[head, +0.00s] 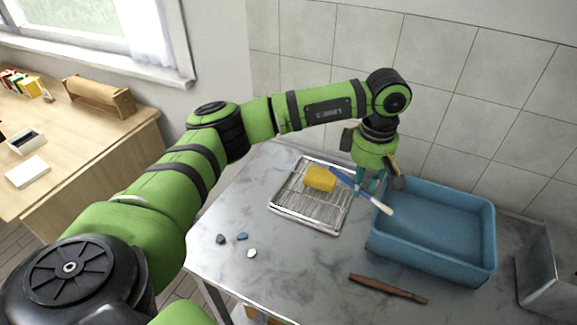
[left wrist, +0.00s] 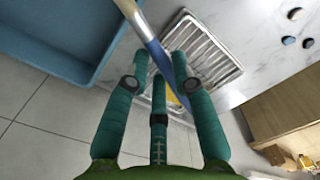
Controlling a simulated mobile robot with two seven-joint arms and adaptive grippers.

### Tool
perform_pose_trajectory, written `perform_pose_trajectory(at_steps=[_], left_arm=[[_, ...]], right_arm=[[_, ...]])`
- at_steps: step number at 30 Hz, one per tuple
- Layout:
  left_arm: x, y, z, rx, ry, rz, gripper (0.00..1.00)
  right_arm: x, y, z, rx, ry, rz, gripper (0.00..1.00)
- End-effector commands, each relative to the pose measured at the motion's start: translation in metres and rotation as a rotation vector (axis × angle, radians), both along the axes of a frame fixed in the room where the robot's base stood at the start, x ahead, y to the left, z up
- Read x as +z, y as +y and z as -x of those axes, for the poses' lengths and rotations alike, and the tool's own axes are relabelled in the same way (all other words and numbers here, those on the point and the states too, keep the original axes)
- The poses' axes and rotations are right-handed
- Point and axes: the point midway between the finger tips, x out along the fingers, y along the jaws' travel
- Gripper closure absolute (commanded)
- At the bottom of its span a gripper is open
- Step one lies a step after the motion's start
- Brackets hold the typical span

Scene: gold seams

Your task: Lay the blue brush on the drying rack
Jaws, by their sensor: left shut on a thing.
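The blue brush (head: 350,182) has a blue handle and a pale end. My left gripper (head: 368,188) is shut on it; in the left wrist view the brush (left wrist: 163,62) passes between the teal fingers (left wrist: 160,68). My right gripper is not in view.
A yellow sponge (head: 320,178) lies on the rack's far part. A blue basin (head: 375,247) stands right of the rack. A brown-handled tool (head: 388,289) and small stones (head: 242,237) lie on the near counter (head: 300,265). A metal stand (head: 545,270) is at far right.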

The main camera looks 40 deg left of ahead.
Motion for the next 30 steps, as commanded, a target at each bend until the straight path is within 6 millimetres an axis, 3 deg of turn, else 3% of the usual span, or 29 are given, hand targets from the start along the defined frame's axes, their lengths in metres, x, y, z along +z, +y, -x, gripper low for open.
perform_pose_trajectory(at_steps=[4,12,18,23,30], left_arm=[[-0.007,0.015,0.001,0.026,0.003,-0.002,0.92],[-0.042,0.076,0.013,0.027,0.004,-0.005,0.92],[-0.063,0.107,0.018,0.023,0.002,-0.001,0.92],[-0.072,0.115,0.019,0.019,0.002,0.000,0.92],[-0.104,0.114,0.019,0.020,0.003,-0.001,0.92]], right_arm=[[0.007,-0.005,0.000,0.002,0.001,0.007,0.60],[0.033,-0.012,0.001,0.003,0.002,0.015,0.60],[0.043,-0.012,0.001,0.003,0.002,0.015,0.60],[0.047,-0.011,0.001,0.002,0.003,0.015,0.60],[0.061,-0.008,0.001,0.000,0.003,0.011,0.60]])
